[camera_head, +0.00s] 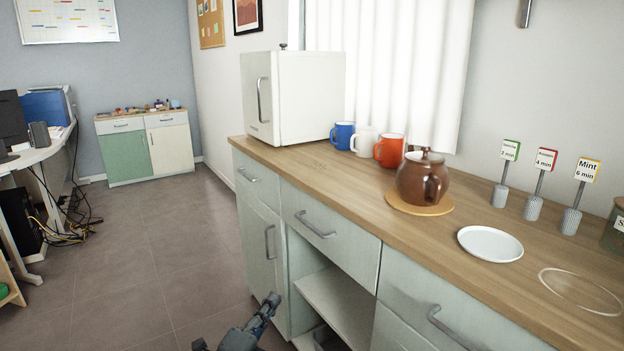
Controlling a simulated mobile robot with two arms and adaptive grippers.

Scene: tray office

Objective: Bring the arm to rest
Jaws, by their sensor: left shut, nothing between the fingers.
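My left gripper (270,303) shows at the bottom centre of the head view, low in front of the cabinet. Its fingers are shut and hold nothing. It is below the worktop, close in the picture to the lower cabinet door and the open shelf; I cannot tell the exact gap. Part of my arm is cut off by the bottom edge. My right gripper is not in view.
On the wooden worktop (460,233) stand a brown teapot (415,180) on a round mat, a white plate (490,244), several mugs, three tea signs and a white box (292,95). An open shelf (335,300) lies below. The floor (150,260) at left is clear.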

